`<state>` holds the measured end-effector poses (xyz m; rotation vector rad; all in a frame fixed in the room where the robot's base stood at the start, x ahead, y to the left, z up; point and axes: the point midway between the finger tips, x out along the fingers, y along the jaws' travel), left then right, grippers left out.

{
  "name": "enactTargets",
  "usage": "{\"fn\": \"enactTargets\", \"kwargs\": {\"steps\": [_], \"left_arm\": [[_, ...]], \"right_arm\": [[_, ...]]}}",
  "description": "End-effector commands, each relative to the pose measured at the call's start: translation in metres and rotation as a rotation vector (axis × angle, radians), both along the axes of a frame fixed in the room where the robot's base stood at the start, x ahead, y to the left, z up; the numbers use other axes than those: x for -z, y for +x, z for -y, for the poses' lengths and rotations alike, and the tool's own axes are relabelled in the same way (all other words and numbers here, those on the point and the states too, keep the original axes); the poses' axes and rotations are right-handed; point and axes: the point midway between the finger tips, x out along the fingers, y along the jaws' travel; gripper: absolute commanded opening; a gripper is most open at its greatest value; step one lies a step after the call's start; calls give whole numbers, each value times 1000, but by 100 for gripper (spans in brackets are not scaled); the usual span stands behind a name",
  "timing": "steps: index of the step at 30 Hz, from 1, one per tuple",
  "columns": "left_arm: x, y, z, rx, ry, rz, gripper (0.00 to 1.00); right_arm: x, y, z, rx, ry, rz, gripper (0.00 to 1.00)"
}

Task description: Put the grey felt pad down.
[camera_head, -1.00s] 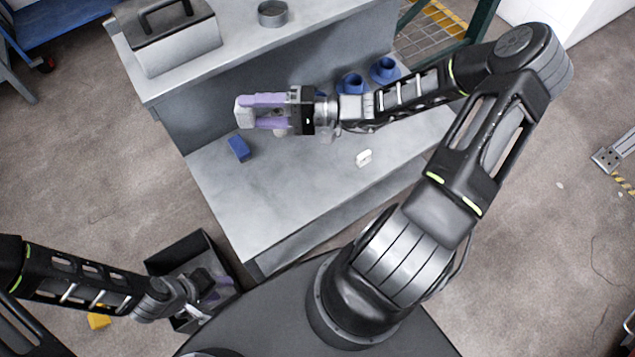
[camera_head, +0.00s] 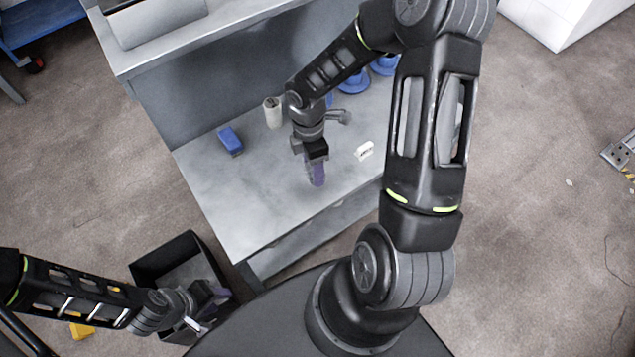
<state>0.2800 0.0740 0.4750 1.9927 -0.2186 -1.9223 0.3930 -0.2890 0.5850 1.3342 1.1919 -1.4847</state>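My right gripper (camera_head: 317,178) points down over the grey bench top (camera_head: 235,195), right of a blue block. Its purple fingers show almost edge-on, so I cannot tell whether they are open or shut. The grey felt pad cannot be made out; it may be hidden behind the fingers. My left gripper (camera_head: 212,302) is low at the left, over the near side of a black bin (camera_head: 163,258). Its fingers are small and dark, and their opening cannot be told.
A blue block (camera_head: 231,141), a pale cylinder (camera_head: 273,112) and a small white block (camera_head: 365,150) stand on the bench. Blue round parts (camera_head: 353,82) are at its back, partly behind my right arm. The bench's front left is clear.

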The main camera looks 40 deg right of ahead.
Motion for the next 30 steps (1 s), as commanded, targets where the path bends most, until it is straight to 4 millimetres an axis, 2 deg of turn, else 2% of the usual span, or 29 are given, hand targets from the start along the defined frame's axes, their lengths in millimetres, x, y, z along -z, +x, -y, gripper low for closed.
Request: {"fn": "enactTargets", "kwargs": {"steps": [1, 4, 8, 17, 20, 27, 30], "left_arm": [[10, 0, 0, 0, 0, 0, 36], [13, 0, 0, 1, 0, 0, 36], [13, 0, 0, 1, 0, 0, 36], [13, 0, 0, 0, 0, 0, 36], [16, 0, 0, 0, 0, 0, 36], [26, 0, 0, 0, 0, 0, 36], [26, 0, 0, 0, 0, 0, 36]], "right_arm": [[6, 10, 14, -69, -12, 51, 21], [4, 24, 27, -172, -18, 107, 21], [1, 32, 32, -223, -17, 134, 21], [1, 32, 32, -227, -16, 135, 21], [9, 31, 32, -226, -16, 133, 21], [47, 31, 31, -225, -14, 131, 21], [52, 32, 31, -226, -15, 133, 21]]}}
